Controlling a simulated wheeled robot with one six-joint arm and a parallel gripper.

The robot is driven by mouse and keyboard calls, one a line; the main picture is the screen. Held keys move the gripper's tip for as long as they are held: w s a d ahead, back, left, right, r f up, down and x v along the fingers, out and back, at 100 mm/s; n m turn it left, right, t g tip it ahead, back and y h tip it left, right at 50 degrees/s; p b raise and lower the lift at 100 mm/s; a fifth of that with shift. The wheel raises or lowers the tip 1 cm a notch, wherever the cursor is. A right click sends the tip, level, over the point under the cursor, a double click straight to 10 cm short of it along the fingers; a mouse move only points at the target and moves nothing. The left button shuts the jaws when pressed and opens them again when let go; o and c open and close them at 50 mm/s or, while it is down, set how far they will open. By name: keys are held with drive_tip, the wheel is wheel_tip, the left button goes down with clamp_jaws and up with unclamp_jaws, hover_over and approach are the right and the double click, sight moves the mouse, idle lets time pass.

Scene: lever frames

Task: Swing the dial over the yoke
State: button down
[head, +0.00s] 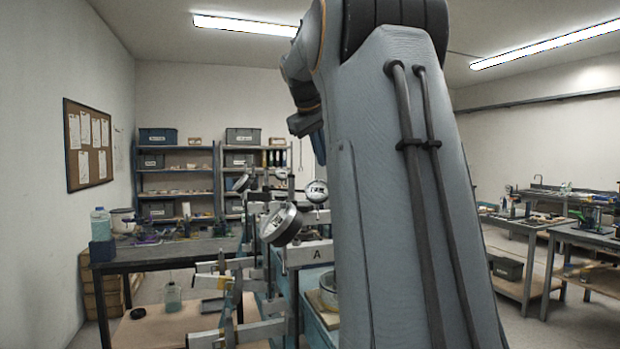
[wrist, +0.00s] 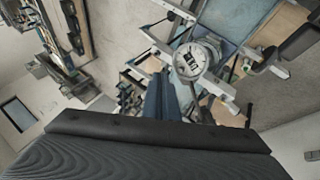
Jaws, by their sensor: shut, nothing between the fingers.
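A large round dial (head: 283,225) with a white face and metal rim is tilted on the lever frame (head: 310,254) marked A, left of my arm in the head view. A white-faced dial (wrist: 191,61) shows in the wrist view, just right of my fingertips; I cannot tell if it is the same one. My gripper (wrist: 161,92) has blue fingers close together, shut and empty, apart from the dial as far as I see. In the head view its blue end (head: 318,148) is partly hidden behind my arm. I cannot pick out the yoke for certain.
Smaller dials (head: 317,191) stand on frames farther back. Metal bars and clamps (head: 212,282) jut out left of the frame. A bench (head: 165,252) stands at the left, shelves (head: 176,180) at the back, and more tables (head: 530,222) at the right. My arm hides the middle.

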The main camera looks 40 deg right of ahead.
drive_tip(key=a+f+n+h+b, duration=0.3)
drive_tip(key=a+n+b, duration=0.2)
drive_tip(key=a+n, duration=0.55)
drive_tip(key=n+t+h+b, duration=0.1)
drive_tip(key=n+h+b, duration=0.15)
drive_tip(key=n, duration=1.05)
approach(301, 191)
drive_tip(key=p+x, duration=0.3)
drive_tip(key=x, duration=0.3)
drive_tip(key=shift+d, duration=0.25)
drive_tip(key=shift+n, duration=0.25)
